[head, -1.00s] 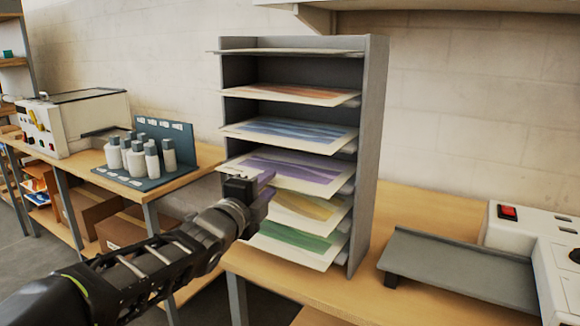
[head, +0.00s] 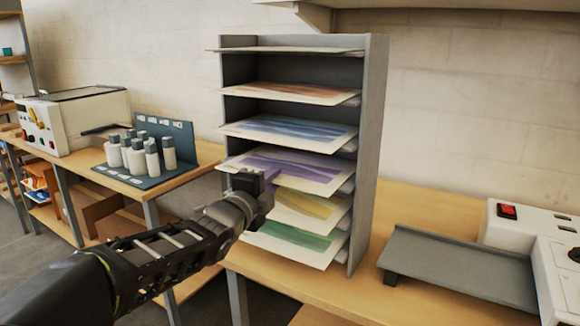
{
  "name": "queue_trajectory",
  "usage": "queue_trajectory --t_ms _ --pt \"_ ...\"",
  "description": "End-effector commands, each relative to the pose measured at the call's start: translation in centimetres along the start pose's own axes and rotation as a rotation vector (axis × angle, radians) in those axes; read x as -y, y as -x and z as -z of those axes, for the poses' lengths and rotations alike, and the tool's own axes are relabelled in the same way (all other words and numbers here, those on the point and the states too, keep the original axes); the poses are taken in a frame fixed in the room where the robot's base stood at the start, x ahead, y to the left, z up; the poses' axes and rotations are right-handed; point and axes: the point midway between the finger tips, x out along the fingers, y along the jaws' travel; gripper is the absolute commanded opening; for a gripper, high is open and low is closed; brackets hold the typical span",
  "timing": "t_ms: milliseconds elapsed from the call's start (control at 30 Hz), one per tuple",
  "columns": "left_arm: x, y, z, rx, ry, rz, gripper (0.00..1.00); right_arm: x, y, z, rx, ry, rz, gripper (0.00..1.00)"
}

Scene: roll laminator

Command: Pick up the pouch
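Several pouches with coloured sheets stick out of a grey shelf rack (head: 374,150). From the top there are a plain one, a red one (head: 290,93), a blue one (head: 290,132), a purple one (head: 300,170), a yellow one (head: 310,206) and a green one (head: 295,240). My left gripper (head: 262,182) is at the front left edge of the purple pouch, overlapping it in the head view. Its fingertips are small and partly hidden, so I cannot tell whether they are open or closed on the pouch. My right gripper is not in view.
A laminator (head: 540,235) with a grey feed tray (head: 460,268) stands on the wooden table (head: 415,205) at right. At left, several bottles (head: 140,150) stand on a blue-grey stand beside another white machine (head: 70,120). A shelf overhangs above the rack.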

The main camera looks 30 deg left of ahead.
Motion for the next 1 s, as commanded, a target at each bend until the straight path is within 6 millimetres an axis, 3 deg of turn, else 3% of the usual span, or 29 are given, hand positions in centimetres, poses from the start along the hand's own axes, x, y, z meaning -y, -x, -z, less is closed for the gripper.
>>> queue_trajectory --t_ms 167,1000 --pt "0.00 0.00 0.00 0.000 0.000 0.000 0.00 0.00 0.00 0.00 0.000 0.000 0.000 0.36" --pt "-0.03 0.00 0.00 0.000 0.000 -0.001 0.00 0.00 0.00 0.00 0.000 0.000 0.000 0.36"
